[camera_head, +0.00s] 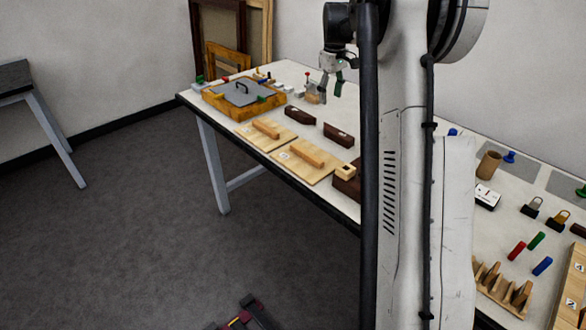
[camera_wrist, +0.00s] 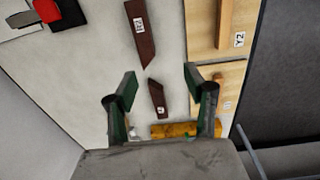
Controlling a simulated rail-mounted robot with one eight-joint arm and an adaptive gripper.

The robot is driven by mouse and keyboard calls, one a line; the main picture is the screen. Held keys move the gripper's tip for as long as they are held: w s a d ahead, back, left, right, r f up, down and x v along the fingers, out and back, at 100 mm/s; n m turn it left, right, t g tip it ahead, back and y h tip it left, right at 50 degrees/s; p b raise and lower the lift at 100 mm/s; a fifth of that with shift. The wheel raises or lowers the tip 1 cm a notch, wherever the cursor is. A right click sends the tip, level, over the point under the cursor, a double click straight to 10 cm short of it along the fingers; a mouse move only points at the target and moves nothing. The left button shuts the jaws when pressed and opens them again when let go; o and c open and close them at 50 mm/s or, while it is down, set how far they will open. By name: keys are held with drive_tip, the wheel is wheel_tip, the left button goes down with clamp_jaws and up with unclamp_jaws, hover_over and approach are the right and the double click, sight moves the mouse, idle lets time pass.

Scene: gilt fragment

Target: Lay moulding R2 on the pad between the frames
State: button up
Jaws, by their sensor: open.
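My gripper (camera_head: 331,94) is open and empty, pointing down over the far part of the white table. In the wrist view its fingers (camera_wrist: 159,82) stand apart, with a small dark brown labelled moulding (camera_wrist: 157,92) seen between them on the table below. A longer dark brown moulding (camera_wrist: 141,45) lies further up that view; its label is hard to read, so I cannot tell which one is R2. In the head view two dark mouldings (camera_head: 300,116) (camera_head: 338,134) lie near the pale boards. I cannot make out for sure which surface is the pad.
Two pale boards with wooden bars (camera_head: 250,138) (camera_head: 291,171) lie along the front edge. A yellow box with a grey handled lid (camera_head: 242,94) stands at the far left corner. Picture frames (camera_head: 228,45) lean on the wall. My arm hides the middle of the table.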

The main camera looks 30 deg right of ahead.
drive_tip(key=s+a+r+t, duration=0.1)
drive_tip(key=s+a+r, duration=0.25)
drive_tip(key=a, duration=0.45)
drive_tip(key=s+a+r+t, duration=0.1)
drive_tip(key=s+a+r, duration=0.2)
drive_tip(key=s+a, duration=0.35)
drive_tip(key=s+a+r+t, duration=0.1)
drive_tip(key=s+a+r, duration=0.2)
drive_tip(key=a, duration=0.6)
drive_tip(key=s+a+f+t, duration=0.1)
drive_tip(key=s+a+f, duration=0.2)
drive_tip(key=s+a, duration=0.2)
drive_tip(key=s+a+f+m+t, duration=0.1)
drive_tip(key=s+a+f, duration=0.1)
drive_tip(key=s+a, duration=0.3)
drive_tip(key=s+a+f+m+t, duration=0.1)
drive_tip(key=s+a+f, duration=0.2)
drive_tip(key=s, duration=0.7)
drive_tip(key=shift+s+a+f+t, duration=0.15)
drive_tip(key=shift+a+f+t, duration=0.25)
drive_tip(key=shift+a, duration=0.65)
drive_tip(key=shift+r, duration=0.1)
